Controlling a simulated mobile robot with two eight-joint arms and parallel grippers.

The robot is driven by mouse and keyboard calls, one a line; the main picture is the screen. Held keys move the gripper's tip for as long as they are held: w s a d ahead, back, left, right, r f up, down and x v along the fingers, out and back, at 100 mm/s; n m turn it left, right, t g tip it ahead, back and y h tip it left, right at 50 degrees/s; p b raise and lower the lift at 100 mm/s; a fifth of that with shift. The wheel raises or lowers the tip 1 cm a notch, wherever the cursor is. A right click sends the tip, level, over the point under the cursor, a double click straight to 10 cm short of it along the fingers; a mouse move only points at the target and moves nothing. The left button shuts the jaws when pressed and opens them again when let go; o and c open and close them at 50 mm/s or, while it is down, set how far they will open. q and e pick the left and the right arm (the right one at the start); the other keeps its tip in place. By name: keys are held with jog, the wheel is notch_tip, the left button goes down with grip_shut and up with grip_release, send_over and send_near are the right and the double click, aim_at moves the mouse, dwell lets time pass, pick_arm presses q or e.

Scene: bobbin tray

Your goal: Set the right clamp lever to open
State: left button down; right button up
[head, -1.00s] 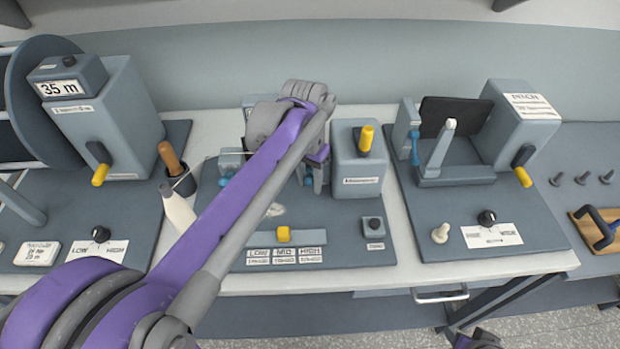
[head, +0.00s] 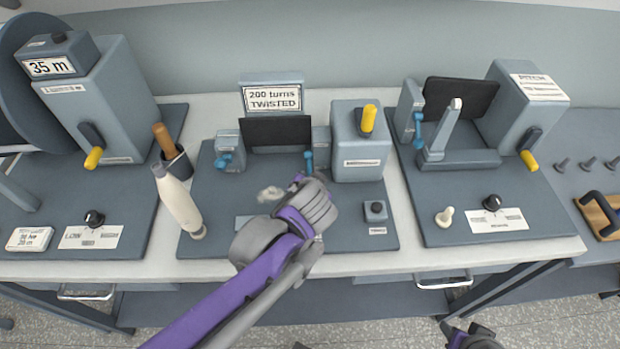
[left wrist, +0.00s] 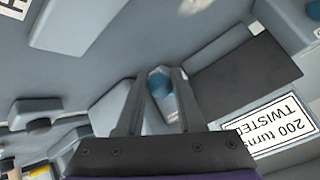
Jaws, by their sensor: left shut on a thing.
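The right clamp (head: 321,147) stands at the right end of the dark panel on the middle station. Its blue lever (head: 308,160) shows just beyond my left gripper (head: 303,178). In the left wrist view the lever's round blue end (left wrist: 160,84) sits between the two fingers of my left gripper (left wrist: 158,92), which is shut on it. The hand hides the lower part of the lever in the head view. The left clamp (head: 228,150) has its own blue lever (head: 224,161). My right gripper (head: 470,337) is partly cut off at the bottom edge, low and away from the bench.
A grey box with a yellow handle (head: 368,118) stands right beside the right clamp. A sign reading "200 turns TWISTED" (head: 272,98) is behind the panel. A small black button box (head: 375,210) sits front right.

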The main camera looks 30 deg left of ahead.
pick_arm(q)
jog(key=shift+w+a+f+t+y+b, duration=0.1)
jog(key=shift+w+f+t+y+b, duration=0.1)
jog(key=shift+f+t+y+b, duration=0.75)
jog(key=shift+w+a+f+t+b, duration=0.1)
jog(key=shift+w+f+t+b, duration=0.15)
jog(key=shift+t+b, duration=0.5)
jog(key=c, duration=0.6)
grip_release()
jog(key=shift+o, duration=0.2)
